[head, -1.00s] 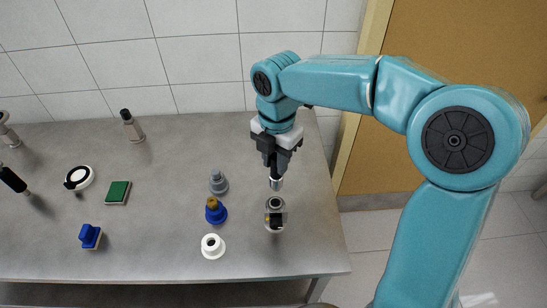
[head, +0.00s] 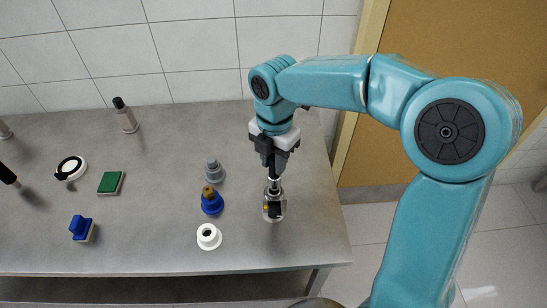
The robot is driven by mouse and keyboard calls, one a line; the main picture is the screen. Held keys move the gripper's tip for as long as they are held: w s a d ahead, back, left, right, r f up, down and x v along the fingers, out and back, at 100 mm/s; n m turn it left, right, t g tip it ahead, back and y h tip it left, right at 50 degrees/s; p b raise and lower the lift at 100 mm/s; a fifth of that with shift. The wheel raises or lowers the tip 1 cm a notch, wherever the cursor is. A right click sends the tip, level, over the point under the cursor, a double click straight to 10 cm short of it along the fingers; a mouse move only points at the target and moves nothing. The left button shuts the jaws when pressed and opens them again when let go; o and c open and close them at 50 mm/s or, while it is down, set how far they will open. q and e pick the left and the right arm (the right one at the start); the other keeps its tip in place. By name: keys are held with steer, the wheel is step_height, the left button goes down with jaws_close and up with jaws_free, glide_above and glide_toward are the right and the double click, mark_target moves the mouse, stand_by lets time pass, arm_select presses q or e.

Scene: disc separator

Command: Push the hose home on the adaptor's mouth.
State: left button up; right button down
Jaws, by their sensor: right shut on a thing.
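My right gripper (head: 270,168) points down above the right part of the table. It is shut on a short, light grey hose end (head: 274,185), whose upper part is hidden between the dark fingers. Directly below is the adaptor (head: 273,213), a small metallic piece with dark and yellowish parts, standing on the table. The hose end's lower tip meets or overlaps the adaptor's mouth in the head view. I cannot tell whether it is seated or how deep it sits. My left gripper is not in view.
On the grey table (head: 150,235), a grey stepped piece (head: 214,171), a blue piece with a brown top (head: 212,203) and a white ring (head: 209,237) stand left of the adaptor. Farther left are a green block (head: 111,183) and a blue block (head: 81,229). The table's right edge is close.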

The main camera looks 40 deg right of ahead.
mark_target(273, 169)
steer(key=shift+w+a, duration=0.1)
steer(key=shift+w, duration=0.05)
steer(key=shift+f, duration=0.15)
steer(key=shift+f, duration=0.2)
steer(key=shift+f+b, duration=0.3)
steer(key=shift+b, duration=0.15)
steer(key=shift+f, duration=0.1)
steer(key=shift+f+b, duration=0.6)
steer(key=shift+f, duration=0.05)
steer(key=shift+f, duration=0.15)
